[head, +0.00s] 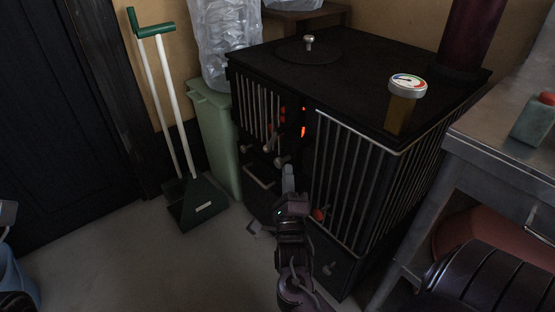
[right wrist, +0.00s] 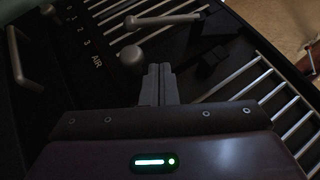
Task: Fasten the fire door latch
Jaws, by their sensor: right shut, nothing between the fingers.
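The black stove (head: 330,60) stands in the middle of the head view, with pale bars across its front. Orange glow (head: 303,120) shows through a dark opening in the front; I cannot tell how far the fire door stands from its frame. Metal handles (head: 268,140) sit below the glow. In the right wrist view a grey lever with a round end (right wrist: 160,20) lies across the front, above a round knob (right wrist: 131,57). I cannot tell for certain which part is the latch. My right gripper (head: 288,178) is shut and empty, its fingertips (right wrist: 158,72) just below the knob in the wrist view.
A green bin (head: 217,140) and a dustpan set (head: 195,205) stand left of the stove. A metal table (head: 500,140) is close at right. Floor (head: 140,260) is clear at front left.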

